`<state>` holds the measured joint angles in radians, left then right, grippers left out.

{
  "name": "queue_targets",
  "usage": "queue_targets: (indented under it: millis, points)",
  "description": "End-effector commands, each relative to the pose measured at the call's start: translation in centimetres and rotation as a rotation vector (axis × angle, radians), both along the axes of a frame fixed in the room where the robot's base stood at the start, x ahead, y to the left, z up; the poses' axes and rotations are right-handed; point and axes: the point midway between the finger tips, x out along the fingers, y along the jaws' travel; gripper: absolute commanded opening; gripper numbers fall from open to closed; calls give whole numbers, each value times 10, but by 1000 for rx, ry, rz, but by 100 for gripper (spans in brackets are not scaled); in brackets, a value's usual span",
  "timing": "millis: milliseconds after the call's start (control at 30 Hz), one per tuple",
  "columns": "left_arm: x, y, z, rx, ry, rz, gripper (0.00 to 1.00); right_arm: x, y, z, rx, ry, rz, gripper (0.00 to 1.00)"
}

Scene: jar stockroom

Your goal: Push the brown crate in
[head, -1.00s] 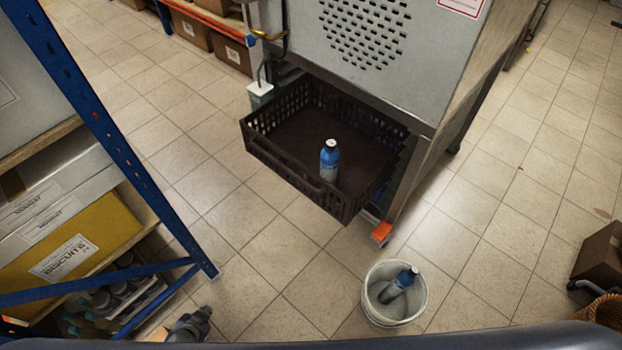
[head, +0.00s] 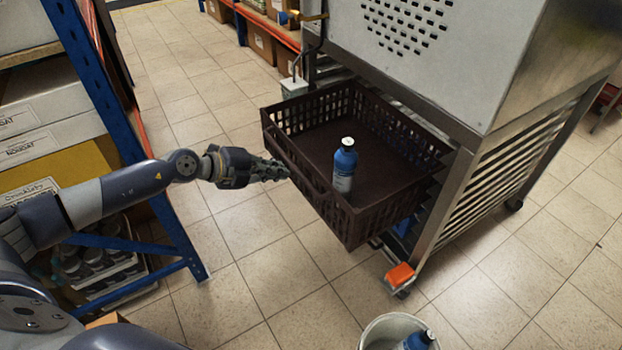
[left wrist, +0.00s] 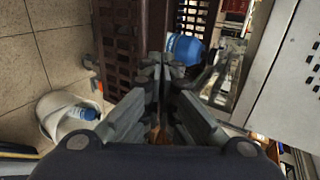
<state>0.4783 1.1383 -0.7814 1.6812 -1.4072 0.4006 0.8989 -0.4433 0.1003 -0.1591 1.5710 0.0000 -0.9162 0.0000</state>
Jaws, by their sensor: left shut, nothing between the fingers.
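The brown crate (head: 330,212) is a dark, perforated plastic crate that sticks out from under the grey metal cabinet. In the left wrist view the shut fingers (left wrist: 163,68) point at the crate wall (left wrist: 121,40), with the blue bottle (left wrist: 185,48) beyond. My right gripper is not in view.
A white bucket (head: 377,332) holding another blue bottle (head: 418,341) stands on the floor at the front. The grey cabinet (head: 440,70) has an orange pedal-like piece (head: 400,275) at its foot. A blue-framed shelf (head: 95,90) is at the left. Tiled floor is clear between.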

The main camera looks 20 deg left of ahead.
Motion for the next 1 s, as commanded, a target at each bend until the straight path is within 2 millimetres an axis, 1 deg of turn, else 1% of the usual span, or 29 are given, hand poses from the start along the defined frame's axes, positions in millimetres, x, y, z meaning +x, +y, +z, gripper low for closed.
queue_targets:
  millis: [167, 400, 500, 700, 1000]
  points:
    - [17, -14, -10, -5, -2, -1, 0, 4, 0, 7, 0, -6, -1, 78]
    - [48, -39, -35, -6, -2, 1, 0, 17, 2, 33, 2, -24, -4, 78]
    - [57, -44, -41, -5, -2, 2, 0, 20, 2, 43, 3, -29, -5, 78]
    - [66, -51, -47, -3, -2, 2, 0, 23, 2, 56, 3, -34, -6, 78]
    - [67, -52, -48, -3, -1, 1, 0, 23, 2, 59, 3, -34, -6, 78]
